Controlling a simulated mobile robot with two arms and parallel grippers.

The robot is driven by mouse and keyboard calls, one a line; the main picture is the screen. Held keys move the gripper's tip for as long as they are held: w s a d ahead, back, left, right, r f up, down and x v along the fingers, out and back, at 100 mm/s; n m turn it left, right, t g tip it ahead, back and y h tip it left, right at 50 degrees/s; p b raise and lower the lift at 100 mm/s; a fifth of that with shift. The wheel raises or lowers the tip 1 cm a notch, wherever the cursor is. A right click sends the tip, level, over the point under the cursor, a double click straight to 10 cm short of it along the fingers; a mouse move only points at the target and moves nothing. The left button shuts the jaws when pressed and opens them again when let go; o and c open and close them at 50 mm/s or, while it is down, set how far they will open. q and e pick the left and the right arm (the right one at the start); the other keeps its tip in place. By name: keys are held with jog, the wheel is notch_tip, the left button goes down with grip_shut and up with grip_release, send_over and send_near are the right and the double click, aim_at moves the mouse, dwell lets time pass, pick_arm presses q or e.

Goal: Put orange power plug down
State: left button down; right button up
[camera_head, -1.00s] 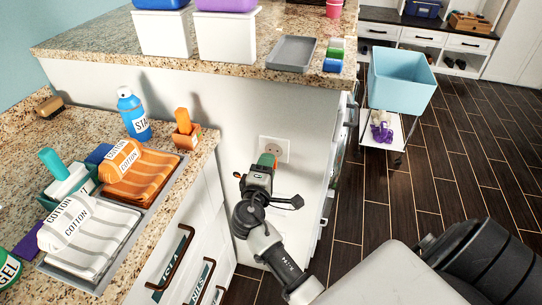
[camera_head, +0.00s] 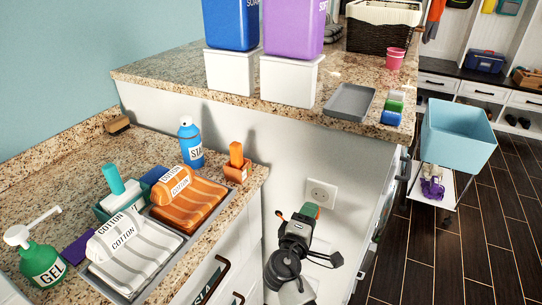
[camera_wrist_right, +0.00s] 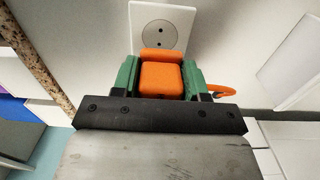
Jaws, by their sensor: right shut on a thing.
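The orange power plug (camera_wrist_right: 160,78) sits between the green fingers of my right gripper (camera_wrist_right: 161,80) in the right wrist view. The gripper is shut on it. In the head view my right gripper (camera_head: 307,211) is in front of the white wall panel, close below and left of the wall socket (camera_head: 320,193). The socket also shows in the wrist view (camera_wrist_right: 160,32), its holes uncovered. An orange cord loop (camera_wrist_right: 221,90) shows beside the fingers. The plug is mostly hidden in the head view. My left gripper is not in view.
The raised counter (camera_head: 180,76) bears a grey tray (camera_head: 349,102). A light-blue basin cart (camera_head: 457,132) stands at right.

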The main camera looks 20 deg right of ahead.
jog(key=s+a+r+n+t+y+p, duration=0.3)
jog(key=s+a+r+n+t+y, duration=0.3)
jog(key=s+a+n+y, duration=0.4)
jog(key=s+r+y, duration=0.1)
jog(key=s+y, duration=0.1)
jog(key=y, duration=0.1)
jog(key=shift+s+a+y, duration=0.2)
jog(key=shift+y, duration=0.2)
